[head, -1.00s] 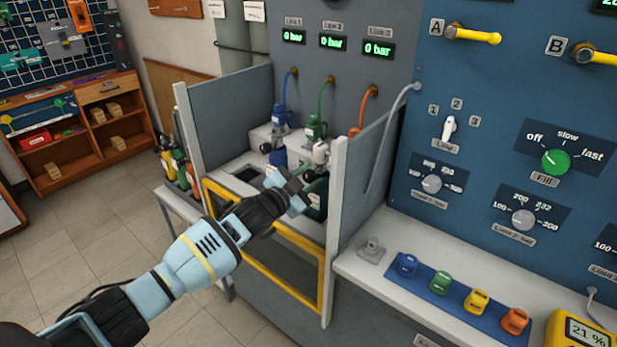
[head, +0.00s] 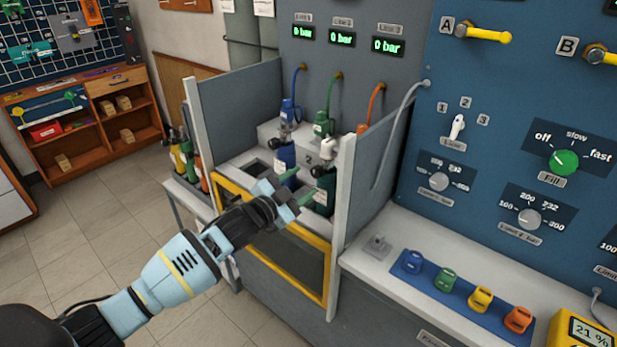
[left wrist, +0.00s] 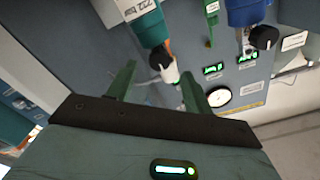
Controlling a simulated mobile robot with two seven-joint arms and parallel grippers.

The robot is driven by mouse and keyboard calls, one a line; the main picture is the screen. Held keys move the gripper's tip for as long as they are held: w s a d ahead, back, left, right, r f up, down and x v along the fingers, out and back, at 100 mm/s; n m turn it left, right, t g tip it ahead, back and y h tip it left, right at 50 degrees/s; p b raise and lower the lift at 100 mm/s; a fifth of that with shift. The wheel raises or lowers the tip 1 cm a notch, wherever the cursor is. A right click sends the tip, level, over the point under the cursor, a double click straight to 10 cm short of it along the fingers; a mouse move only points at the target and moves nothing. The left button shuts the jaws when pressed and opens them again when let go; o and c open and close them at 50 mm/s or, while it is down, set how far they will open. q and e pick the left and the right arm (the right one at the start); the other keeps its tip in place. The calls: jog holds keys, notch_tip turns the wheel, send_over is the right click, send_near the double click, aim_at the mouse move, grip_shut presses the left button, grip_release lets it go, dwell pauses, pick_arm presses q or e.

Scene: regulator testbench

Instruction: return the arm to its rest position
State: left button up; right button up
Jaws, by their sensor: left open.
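My left arm comes in from the lower left in the head view. Its gripper (head: 298,187) is open and empty, in front of the test bay and just above its yellow front frame (head: 275,240). A dark green cylinder (head: 324,190) with a white-topped valve stands in the bay behind the gripper, and a blue cylinder (head: 285,160) stands left of it. In the left wrist view the two green fingers (left wrist: 155,88) are spread apart, with the white valve part (left wrist: 168,72) seen beyond them. My right gripper is not in view.
Grey side walls (head: 370,185) flank the bay. A blue tray (head: 425,285) with coloured fittings lies on the bench at right, near a yellow meter (head: 580,330). Several cylinders (head: 185,160) stand left of the bay. The floor (head: 90,230) at left is clear.

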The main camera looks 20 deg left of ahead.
pick_arm(q)
jog(key=shift+s+a, duration=0.25)
jog(key=shift+s, duration=0.45)
jog(key=s+d+f+n+g+y+p, duration=0.1)
jog(key=s+d+f+n+g, duration=0.15)
jog(key=s+f, duration=0.75)
jog(key=s+d+f+n+g+y+p, duration=0.1)
jog(key=s+d+f+n+g+p, duration=0.15)
jog(key=s+f, duration=0.75)
jog(key=s+a+f+n+g+y+p, duration=0.1)
jog(key=s+f+n+g+y, duration=0.1)
jog(key=s, duration=2.5)
notch_tip(320, 180, down, 2)
jog(key=shift+s+n+g, duration=0.2)
jog(key=shift+n+g, duration=0.4)
jog(key=shift+n, duration=0.5)
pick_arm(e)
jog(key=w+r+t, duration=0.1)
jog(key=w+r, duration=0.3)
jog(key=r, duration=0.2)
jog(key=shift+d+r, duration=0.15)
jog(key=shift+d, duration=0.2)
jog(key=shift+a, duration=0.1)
